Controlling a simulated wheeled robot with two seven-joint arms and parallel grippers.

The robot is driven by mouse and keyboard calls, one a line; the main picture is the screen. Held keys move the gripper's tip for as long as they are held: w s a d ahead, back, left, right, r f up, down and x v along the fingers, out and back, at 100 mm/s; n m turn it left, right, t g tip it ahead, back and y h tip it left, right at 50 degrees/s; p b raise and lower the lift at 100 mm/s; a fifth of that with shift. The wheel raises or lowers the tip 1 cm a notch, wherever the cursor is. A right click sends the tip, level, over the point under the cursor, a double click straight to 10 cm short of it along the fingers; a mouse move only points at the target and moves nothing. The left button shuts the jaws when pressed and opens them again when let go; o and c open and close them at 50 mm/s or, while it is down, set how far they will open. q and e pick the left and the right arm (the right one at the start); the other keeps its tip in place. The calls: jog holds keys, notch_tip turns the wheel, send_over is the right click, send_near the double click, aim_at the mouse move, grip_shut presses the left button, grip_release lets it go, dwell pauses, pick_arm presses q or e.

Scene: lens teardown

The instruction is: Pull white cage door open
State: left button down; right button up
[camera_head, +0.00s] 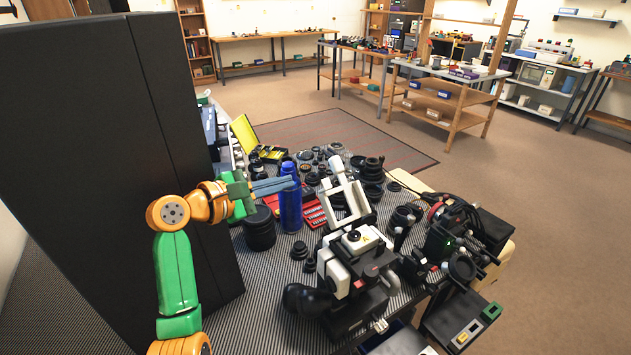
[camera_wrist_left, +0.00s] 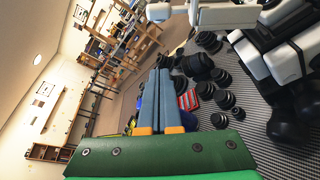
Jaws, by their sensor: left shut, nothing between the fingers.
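A white square frame, which looks like the cage door (camera_head: 333,207), stands tilted up from a black-and-white microscope-like device (camera_head: 352,262) on the striped bench. Part of the white frame also shows at the top of the left wrist view (camera_wrist_left: 228,16). My left gripper (camera_head: 290,184) is to the left of the frame and apart from it. Its blue-grey fingers are together with nothing between them, and they also show in the left wrist view (camera_wrist_left: 160,78). In the head view the fingertips overlap a blue bottle (camera_head: 290,212); I cannot tell if they touch. My right gripper is not in view.
A large black panel (camera_head: 90,130) rises at the left, behind my left arm. Black lens rings (camera_head: 260,228), a red tool case (camera_head: 314,214) and a yellow case (camera_head: 245,133) crowd the bench. More black equipment (camera_head: 450,235) stands to the right of the device.

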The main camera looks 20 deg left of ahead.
aim_at(333, 163)
pick_arm(q)
jog(key=d+r+p+x, duration=0.1)
jog(key=p+x, duration=0.1)
jog(key=x, duration=0.7)
jog(key=shift+m+t, duration=0.4)
jog(key=shift+m, duration=0.5)
jog(key=s+d+r+p, duration=0.1)
jog(key=d+r+p, duration=0.1)
jog(key=r+p, duration=0.1)
jog(key=s+d+r+p, duration=0.1)
jog(key=p, duration=0.1)
jog(key=shift+s+r, duration=0.3)
jog(key=shift+s, duration=0.1)
jog(key=shift+s+d+r+m, duration=0.15)
jog(key=shift+s+d+m, duration=0.1)
jog(key=shift+m, duration=0.05)
jog(key=shift+s+t, duration=0.1)
jog(key=shift+t, duration=0.2)
